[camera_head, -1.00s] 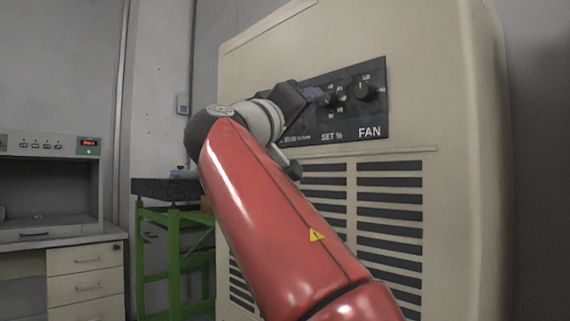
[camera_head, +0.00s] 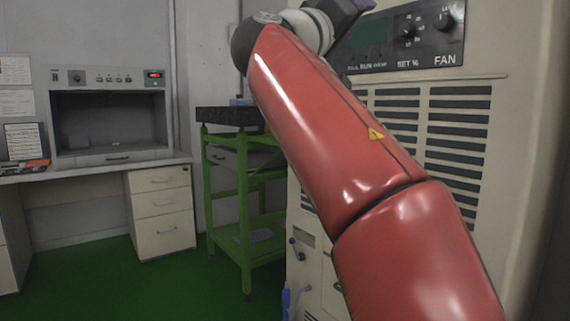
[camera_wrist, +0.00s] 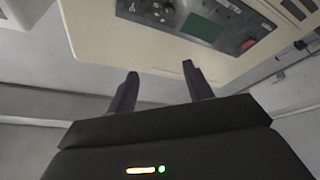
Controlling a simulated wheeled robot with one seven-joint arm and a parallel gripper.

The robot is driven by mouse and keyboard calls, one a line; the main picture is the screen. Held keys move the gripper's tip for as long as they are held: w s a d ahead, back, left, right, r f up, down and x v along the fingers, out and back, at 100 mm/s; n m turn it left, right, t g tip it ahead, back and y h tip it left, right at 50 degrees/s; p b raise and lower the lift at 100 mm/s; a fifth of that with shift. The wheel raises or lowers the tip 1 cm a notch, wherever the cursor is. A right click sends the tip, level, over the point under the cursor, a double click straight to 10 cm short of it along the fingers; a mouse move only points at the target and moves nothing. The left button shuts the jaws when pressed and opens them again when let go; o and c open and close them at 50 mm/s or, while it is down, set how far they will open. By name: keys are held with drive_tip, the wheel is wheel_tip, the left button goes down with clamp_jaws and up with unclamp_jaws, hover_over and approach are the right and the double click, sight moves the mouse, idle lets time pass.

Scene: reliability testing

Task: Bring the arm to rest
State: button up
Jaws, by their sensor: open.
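My red arm reaches up in front of a large beige cabinet (camera_head: 520,130) in the head view, and its wrist end is near the top edge. My gripper (camera_wrist: 157,85) shows in the wrist view with two dark fingers spread apart and nothing between them. Beyond the fingertips is the cabinet's dark control panel (camera_wrist: 215,22), apart from them. In the head view the panel (camera_head: 375,52) carries dials, among them the FAN knob (camera_head: 444,20), and a greenish display. The fingers are not visible in the head view.
A green metal stand (camera_head: 243,210) with a dark top is left of the arm. Further left are a desk with white drawers (camera_head: 160,208) and a grey instrument box (camera_head: 108,118) with a red readout. The green floor (camera_head: 130,285) is clear between the desk and stand.

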drive_tip(key=s+d+f+n+g+y, duration=0.2)
drive_tip(key=d+f+y, duration=0.25)
drive_tip(key=f, duration=0.75)
drive_tip(key=s+d+f+n+g+y, duration=0.1)
drive_tip(key=d+f+g+y, duration=0.3)
drive_tip(key=f, duration=0.9)
drive_tip(key=s+a+f+g+y, duration=0.1)
drive_tip(key=s+f+y, duration=0.1)
drive_tip(key=s+f, duration=0.5)
drive_tip(key=s+a+f+m+g+y, duration=0.1)
drive_tip(key=s+f, duration=0.5)
drive_tip(key=f, duration=0.8)
drive_tip(key=s+a+f+g+y+p, duration=0.1)
drive_tip(key=s+a+f+g+y, duration=0.1)
drive_tip(key=s+f, duration=0.5)
wheel_tip(320, 180, down, 3)
drive_tip(key=shift+s+f+m+g+y, duration=0.15)
drive_tip(key=shift+s+m+g+y, duration=0.15)
drive_tip(key=shift+y, duration=0.55)
drive_tip(key=shift+c, duration=0.4)
